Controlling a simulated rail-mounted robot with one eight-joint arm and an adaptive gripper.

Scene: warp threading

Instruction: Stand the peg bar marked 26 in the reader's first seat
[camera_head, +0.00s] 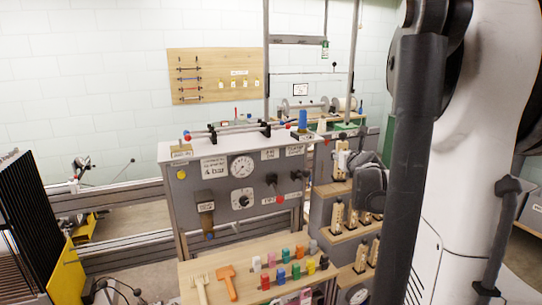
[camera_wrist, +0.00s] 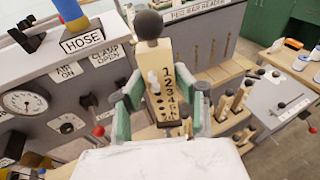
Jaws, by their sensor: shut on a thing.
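My gripper (camera_wrist: 160,112) has its green-padded fingers shut on a pale wooden peg bar (camera_wrist: 152,60) with a dark ball knob on top. The bar stands roughly upright in the wrist view. It shows a column of digits starting 1, 2, 3, 4 and a row of pegs and holes; I cannot read a 26 on it. The peg bar reader (camera_wrist: 200,15) is behind it, with several upright slots in its face; which is the first seat I cannot tell. In the head view my dark gripper (camera_head: 371,188) is right of the grey console.
Other peg bars (camera_head: 338,214) stand on wooden shelves at the right; they also show in the wrist view (camera_wrist: 240,95). The grey console (camera_head: 230,195) with gauge, levers and labels is close on the left. A bench (camera_head: 215,265) holds coloured pieces and tools.

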